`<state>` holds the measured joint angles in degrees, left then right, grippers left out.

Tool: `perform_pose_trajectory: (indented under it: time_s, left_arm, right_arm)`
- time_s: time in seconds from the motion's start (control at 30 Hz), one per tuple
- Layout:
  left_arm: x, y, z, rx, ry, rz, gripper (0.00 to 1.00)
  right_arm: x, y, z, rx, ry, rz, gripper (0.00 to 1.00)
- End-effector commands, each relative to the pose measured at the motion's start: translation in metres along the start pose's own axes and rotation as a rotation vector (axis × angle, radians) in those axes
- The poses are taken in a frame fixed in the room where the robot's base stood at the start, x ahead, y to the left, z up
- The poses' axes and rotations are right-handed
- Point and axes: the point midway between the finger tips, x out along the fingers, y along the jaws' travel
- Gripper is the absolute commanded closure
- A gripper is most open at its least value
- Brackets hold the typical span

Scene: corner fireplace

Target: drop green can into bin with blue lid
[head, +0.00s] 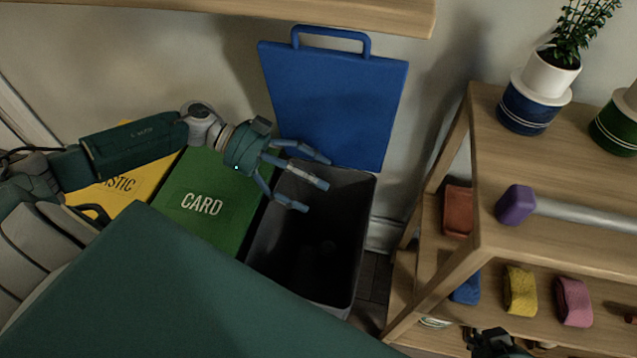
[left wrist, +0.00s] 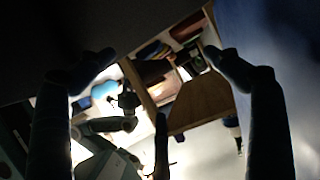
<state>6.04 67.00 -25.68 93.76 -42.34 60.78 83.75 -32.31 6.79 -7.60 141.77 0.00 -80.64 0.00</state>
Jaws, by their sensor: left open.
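The bin with the blue lid (head: 340,95) stands open. Its lid is raised against the wall and its dark grey body (head: 350,215) is below. My left gripper (head: 318,184) is over the bin's opening, with its fingers spread and nothing between them. In the left wrist view the spread fingers (left wrist: 162,56) are also empty, and blue lies close at the right. I cannot make out a green can in either view. The inside of the bin is too dark to tell what lies there. My right gripper (head: 490,342) shows only partly at the bottom edge, near the shelf.
A green CARD bin (head: 205,200) and a yellow plastic bin (head: 125,190) stand to the left, lids shut. A wooden shelf (head: 545,245) at right holds potted plants, a purple-ended dumbbell (head: 516,204) and rolled bands. A wooden ledge (head: 330,14) overhangs the top.

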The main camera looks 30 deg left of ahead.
Motion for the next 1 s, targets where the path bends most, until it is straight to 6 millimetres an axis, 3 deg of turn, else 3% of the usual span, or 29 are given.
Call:
perform_pose_trajectory:
  time_s: [0.3,0.5,0.7,1.0]
  left_arm:
    - [-0.067,-0.001,0.002,-0.004,-0.006,-0.003,0.1]
    - [-0.097,0.0,0.001,-0.003,-0.003,-0.001,0.1]
    - [-0.108,0.0,-0.001,0.001,0.001,-0.001,0.1]
    - [-0.108,0.0,0.0,0.0,0.001,0.0,0.1]
  right_arm:
    - [0.0,0.0,0.0,0.0,0.0,0.0,1.0]
    - [0.0,0.0,0.0,0.0,0.0,0.0,1.0]
    - [0.0,0.0,0.0,0.0,0.0,0.0,1.0]
    - [0.0,0.0,0.0,0.0,0.0,0.0,1.0]
